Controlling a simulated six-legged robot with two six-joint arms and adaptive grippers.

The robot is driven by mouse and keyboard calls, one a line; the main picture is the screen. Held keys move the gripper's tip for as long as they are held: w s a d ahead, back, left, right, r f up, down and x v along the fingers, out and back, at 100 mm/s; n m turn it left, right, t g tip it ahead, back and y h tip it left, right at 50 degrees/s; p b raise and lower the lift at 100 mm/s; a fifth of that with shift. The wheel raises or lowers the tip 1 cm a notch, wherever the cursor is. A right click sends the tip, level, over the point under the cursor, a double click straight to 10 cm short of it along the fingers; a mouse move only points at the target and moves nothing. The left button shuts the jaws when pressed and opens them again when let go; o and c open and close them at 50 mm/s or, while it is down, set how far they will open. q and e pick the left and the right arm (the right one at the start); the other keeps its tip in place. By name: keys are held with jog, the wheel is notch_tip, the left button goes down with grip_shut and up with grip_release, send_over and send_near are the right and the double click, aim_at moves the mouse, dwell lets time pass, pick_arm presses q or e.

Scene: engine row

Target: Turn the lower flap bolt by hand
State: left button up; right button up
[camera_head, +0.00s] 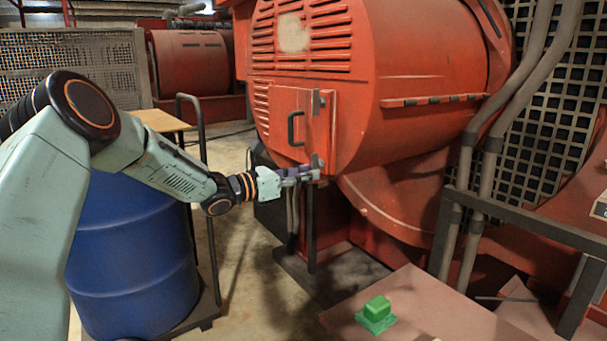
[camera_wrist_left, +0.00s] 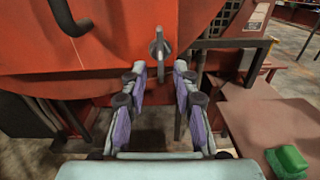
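The lower flap bolt (camera_head: 317,162) is a small grey metal piece at the lower right corner of the red flap (camera_head: 283,112) on the engine housing. In the left wrist view the bolt (camera_wrist_left: 158,46) stands upright just beyond my fingertips, in line with the gap between them. My left gripper (camera_head: 312,174) is at the flap's lower edge, close to the bolt. In the left wrist view its two purple-sided fingers (camera_wrist_left: 160,72) are apart with nothing between them. Whether a fingertip touches the bolt cannot be told. My right gripper is in neither view.
A similar upper bolt (camera_head: 318,101) and a dark handle (camera_head: 294,128) are on the flap. A blue drum (camera_head: 135,255) stands at left below my arm. A brown table (camera_head: 440,305) at front right bears a green block (camera_head: 377,312). Grey pipes (camera_head: 490,150) run at right.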

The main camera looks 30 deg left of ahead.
pick_arm(q)
jog(key=v, duration=0.7)
jog(key=shift+s, duration=0.2)
jog(key=shift+a+f, duration=0.1)
dwell(0.8)
